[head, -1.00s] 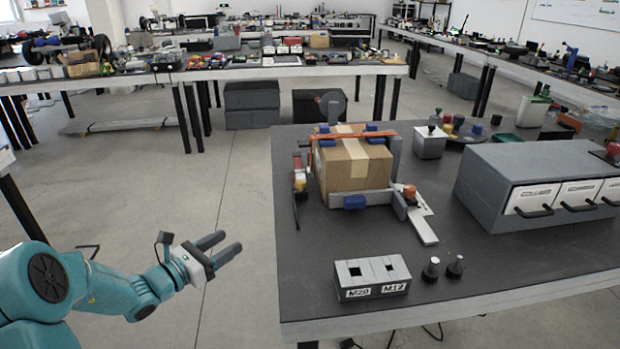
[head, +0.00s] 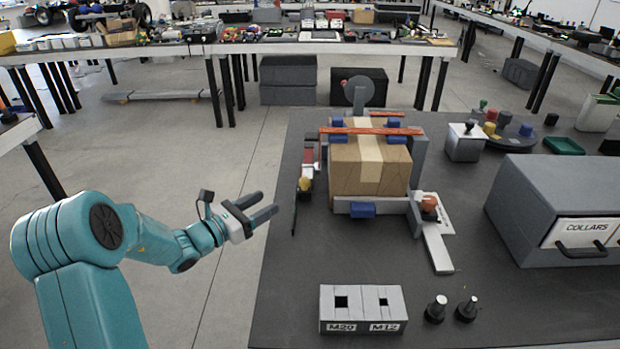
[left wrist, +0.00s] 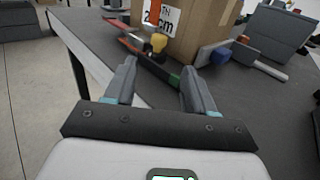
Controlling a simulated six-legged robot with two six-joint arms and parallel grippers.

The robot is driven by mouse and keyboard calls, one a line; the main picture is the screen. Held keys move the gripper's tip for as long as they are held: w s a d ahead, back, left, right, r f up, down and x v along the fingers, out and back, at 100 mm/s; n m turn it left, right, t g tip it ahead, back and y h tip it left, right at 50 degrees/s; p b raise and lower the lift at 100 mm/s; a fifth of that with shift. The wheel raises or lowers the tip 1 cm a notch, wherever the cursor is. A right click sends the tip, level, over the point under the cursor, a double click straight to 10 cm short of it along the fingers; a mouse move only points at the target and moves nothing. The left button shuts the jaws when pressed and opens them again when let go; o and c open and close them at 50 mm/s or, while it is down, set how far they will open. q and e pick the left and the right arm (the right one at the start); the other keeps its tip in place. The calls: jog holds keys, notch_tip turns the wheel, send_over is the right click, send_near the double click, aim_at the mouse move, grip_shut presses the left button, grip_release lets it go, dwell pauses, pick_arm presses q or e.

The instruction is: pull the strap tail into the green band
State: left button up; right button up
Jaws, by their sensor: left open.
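A cardboard box (head: 370,166) sits in a grey fixture on the table, with an orange strap (head: 372,130) across its top. At the box's left side is a narrow dark strip with a red part (head: 309,155) and a yellow knob (head: 304,184). In the left wrist view the yellow knob (left wrist: 158,42) lies beyond my fingers, and a green band (left wrist: 175,79) shows on the dark strip near the right finger. I cannot tell which part is the strap tail. My left gripper (head: 269,202) is open and empty at the table's left edge, apart from the knob. My right gripper is out of view.
A grey block labelled M20 and M12 (head: 362,310) and two dark pegs (head: 452,309) stand near the front. A grey drawer unit (head: 550,200) stands at right. The tabletop (head: 350,255) before the fixture is clear.

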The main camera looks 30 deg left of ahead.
aim_at(301, 183)
pick_arm(q)
jog(key=x, duration=1.4)
jog(key=shift+d, duration=0.1)
grip_shut()
